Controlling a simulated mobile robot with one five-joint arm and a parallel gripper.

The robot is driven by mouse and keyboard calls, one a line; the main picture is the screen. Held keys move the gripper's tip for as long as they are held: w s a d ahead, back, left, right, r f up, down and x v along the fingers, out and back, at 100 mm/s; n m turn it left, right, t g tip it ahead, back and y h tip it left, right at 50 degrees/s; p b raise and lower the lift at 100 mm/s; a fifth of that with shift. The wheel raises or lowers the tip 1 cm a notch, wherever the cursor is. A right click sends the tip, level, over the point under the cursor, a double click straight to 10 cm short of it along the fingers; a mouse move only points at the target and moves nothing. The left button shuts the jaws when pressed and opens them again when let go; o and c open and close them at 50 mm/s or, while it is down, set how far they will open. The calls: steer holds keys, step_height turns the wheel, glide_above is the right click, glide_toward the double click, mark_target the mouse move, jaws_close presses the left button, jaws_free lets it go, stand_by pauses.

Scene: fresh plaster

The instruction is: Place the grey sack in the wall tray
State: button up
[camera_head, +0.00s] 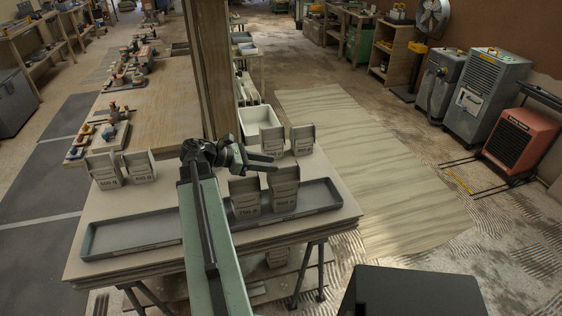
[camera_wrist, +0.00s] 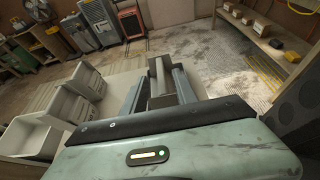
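Several similar grey sacks with printed labels stand on the worktable. One pair, a left sack (camera_head: 105,170) and its neighbour (camera_head: 140,168), is at the left; another pair, a sack (camera_head: 245,197) and a sack (camera_head: 284,190), is by the right grey tray (camera_head: 330,207). A back pair (camera_head: 302,139) also shows in the wrist view (camera_wrist: 86,80). A long left tray (camera_head: 130,234) looks empty. I cannot tell which is the wall tray. My gripper (camera_head: 268,162) is above the middle pair, fingers apart. In the wrist view a grey block (camera_wrist: 158,75) shows between the fingers (camera_wrist: 158,92); contact is unclear.
A wooden post (camera_head: 212,70) rises behind my arm. Tools (camera_head: 110,128) lie on the table at the far left. Grey machines (camera_head: 483,95) and a red heater (camera_head: 520,140) stand on the floor at right.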

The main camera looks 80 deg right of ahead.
steer(key=p+v, duration=0.1)
steer(key=v, duration=0.5)
steer(key=shift+w+r+p, duration=0.1)
steer(key=shift+r+p, duration=0.1)
steer(key=shift+p, duration=0.15)
